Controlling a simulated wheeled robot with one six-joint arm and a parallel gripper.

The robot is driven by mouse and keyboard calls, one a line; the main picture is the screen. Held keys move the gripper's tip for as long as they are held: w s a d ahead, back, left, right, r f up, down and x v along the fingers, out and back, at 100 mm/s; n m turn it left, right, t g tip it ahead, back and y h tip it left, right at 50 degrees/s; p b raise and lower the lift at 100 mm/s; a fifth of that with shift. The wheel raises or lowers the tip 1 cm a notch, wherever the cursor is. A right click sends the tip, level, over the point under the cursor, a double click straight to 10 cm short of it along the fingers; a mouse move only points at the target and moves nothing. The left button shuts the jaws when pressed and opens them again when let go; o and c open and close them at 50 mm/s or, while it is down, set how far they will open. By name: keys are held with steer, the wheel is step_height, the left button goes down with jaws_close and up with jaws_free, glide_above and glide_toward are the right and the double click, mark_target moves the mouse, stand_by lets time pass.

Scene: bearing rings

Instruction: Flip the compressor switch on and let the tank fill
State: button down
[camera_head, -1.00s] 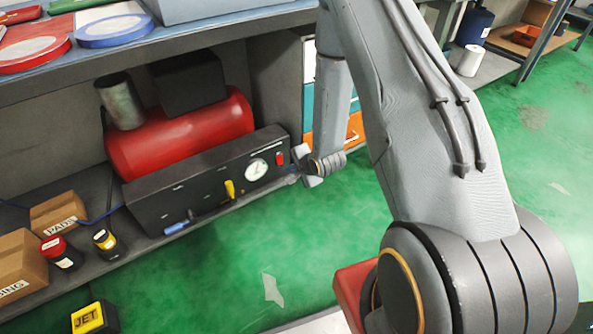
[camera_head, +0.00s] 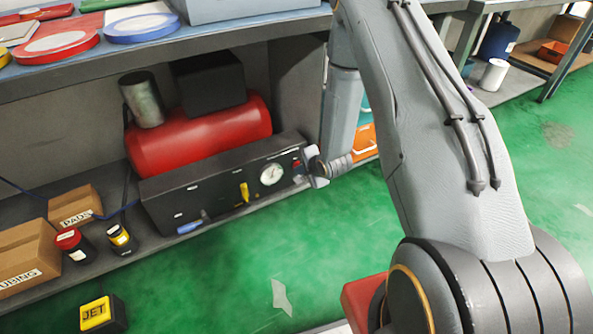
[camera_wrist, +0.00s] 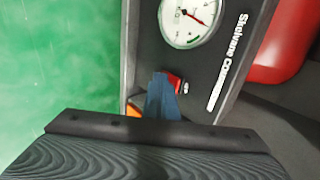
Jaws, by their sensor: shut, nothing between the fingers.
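The compressor has a red tank (camera_head: 200,138) on the low shelf and a black control panel (camera_head: 215,187) in front. A small red switch (camera_head: 297,164) sits near the panel's right end; its red part (camera_wrist: 174,81) shows beside the fingertips in the wrist view. A round white gauge (camera_head: 271,174) is left of the switch; its red needle shows in the wrist view (camera_wrist: 188,18). My gripper (camera_head: 309,168) is shut and empty at the panel's right end. Its blue-grey fingers (camera_wrist: 162,97) partly cover the switch. I cannot tell whether they touch it or its position.
A yellow lever (camera_head: 244,192) and a blue handle (camera_head: 190,228) are on the panel. Boxes (camera_head: 74,206) and small canisters (camera_head: 70,243) stand left on the shelf. The workbench (camera_head: 160,54) overhangs above. Green floor (camera_head: 240,285) in front is mostly clear.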

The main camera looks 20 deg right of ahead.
steer(key=shift+d+r, duration=0.15)
steer(key=shift+r+p, duration=0.75)
steer(key=shift+p, duration=0.05)
steer(key=s+f+p+v, duration=0.1)
steer(key=p+v, duration=0.4)
steer(key=v, duration=0.8)
steer(key=shift+s+f, duration=0.2)
steer(key=shift+s, duration=0.05)
steer(key=shift+d, duration=0.15)
